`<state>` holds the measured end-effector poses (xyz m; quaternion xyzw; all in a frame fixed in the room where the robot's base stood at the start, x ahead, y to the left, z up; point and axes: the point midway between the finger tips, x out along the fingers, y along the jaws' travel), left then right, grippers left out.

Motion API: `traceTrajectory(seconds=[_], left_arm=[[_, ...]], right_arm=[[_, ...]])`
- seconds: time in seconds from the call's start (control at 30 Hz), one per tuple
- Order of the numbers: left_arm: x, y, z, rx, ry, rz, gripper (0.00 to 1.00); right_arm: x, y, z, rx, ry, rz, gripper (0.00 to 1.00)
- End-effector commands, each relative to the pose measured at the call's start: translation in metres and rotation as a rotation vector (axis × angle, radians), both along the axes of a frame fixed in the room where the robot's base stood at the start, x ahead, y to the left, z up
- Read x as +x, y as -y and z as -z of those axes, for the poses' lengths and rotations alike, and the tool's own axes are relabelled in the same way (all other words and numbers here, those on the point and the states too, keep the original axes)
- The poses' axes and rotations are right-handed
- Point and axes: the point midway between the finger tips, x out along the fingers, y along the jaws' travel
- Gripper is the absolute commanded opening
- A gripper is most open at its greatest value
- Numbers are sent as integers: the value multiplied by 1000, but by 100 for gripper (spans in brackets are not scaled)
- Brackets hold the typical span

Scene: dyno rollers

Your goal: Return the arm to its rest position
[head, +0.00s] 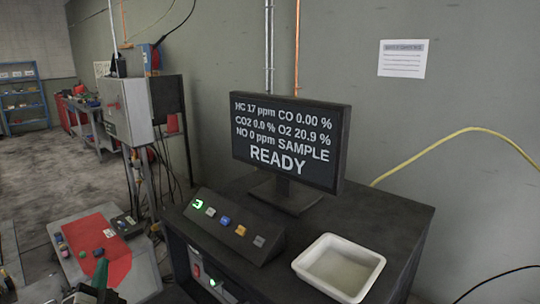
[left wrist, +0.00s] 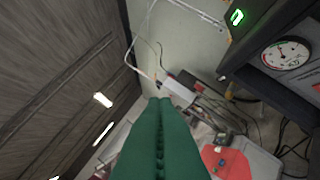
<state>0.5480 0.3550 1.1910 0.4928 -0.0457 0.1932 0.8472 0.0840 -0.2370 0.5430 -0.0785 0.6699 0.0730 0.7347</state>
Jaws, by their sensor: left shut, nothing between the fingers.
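My left gripper (head: 101,272) shows at the lower left edge of the head view, its green fingertips in front of the table with the red mat. In the left wrist view the two green fingers (left wrist: 160,103) lie together, shut, with nothing between them. The gripper is apart from the dark analyzer cabinet (head: 392,226). My right gripper is in neither view.
A monitor (head: 290,140) reading READY, a button panel (head: 232,226) and a white tray (head: 338,266) stand on the cabinet. A table with a red mat (head: 92,240) stands at left. A gauge (left wrist: 286,53) shows in the wrist view. Open floor lies far left.

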Motion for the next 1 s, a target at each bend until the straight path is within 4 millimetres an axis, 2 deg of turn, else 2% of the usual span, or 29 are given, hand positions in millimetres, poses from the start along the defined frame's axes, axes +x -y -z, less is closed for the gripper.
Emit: traceTrajectory(seconds=[0.03, 0.13, 0.2, 0.3, 0.4, 0.5, 0.67, 0.83, 1.0], left_arm=[[-17, 3, 26, -123, -76, -28, 0], [-54, 13, 83, -373, -265, -90, 0], [-86, 29, 122, -532, -421, -126, 0], [-129, 54, 164, -699, -627, -160, 0], [-166, 77, 189, -806, -790, -179, 0], [-198, 97, 205, -879, -925, -190, 0], [-243, 125, 219, -962, -1113, -197, 0], [-287, 151, 224, -1024, -1293, -196, 0], [-278, 152, 270, -1022, -1314, -208, 0]], right_arm=[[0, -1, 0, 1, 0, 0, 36], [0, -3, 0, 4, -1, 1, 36], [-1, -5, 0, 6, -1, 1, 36], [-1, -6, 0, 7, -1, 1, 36], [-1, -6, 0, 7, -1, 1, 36], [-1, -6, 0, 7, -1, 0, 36], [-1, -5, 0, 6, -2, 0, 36], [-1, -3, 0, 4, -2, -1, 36], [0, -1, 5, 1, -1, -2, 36]])
